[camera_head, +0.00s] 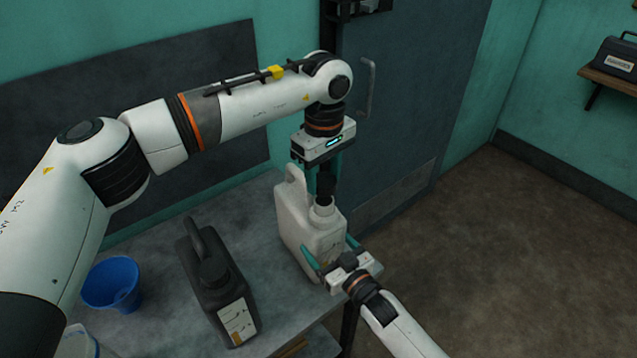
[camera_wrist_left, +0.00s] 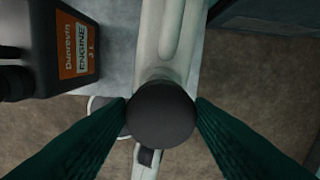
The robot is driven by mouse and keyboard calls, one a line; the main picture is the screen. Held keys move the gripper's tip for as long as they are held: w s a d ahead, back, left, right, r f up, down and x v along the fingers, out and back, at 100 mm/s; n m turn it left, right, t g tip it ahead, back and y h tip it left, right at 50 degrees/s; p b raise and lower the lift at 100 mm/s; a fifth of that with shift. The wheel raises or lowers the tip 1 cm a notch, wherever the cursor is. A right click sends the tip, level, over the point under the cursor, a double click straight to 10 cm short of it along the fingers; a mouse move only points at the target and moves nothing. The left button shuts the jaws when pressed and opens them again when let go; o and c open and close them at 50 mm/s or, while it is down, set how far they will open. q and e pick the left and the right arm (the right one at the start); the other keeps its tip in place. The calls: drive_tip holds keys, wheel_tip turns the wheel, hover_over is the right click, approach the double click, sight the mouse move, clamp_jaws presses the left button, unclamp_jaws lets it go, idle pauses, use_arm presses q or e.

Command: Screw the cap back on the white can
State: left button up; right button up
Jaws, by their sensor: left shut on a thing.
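The white can (camera_head: 292,215) stands upright on the grey bench, its pale neck (camera_head: 323,208) at the right of its top. My left gripper (camera_head: 326,180) points down over the neck. In the left wrist view its teal fingers are shut on the round black cap (camera_wrist_left: 161,115), with the can (camera_wrist_left: 170,50) below. The cap is right above the neck; I cannot tell whether they touch. My right gripper (camera_head: 332,252) is low at the can's near side, with a teal finger on either side of the can. Whether those fingers press on it is unclear.
A black jug (camera_head: 208,272) stands left of the can; its orange label shows in the left wrist view (camera_wrist_left: 77,43). The bench (camera_head: 262,240) ends just right of the can. A dark door (camera_head: 410,100) is behind.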

sight(323, 200)
use_arm(q)
drive_tip(key=shift+f, duration=0.9)
drive_tip(key=shift+f, duration=0.9)
drive_tip(key=shift+f, duration=0.55)
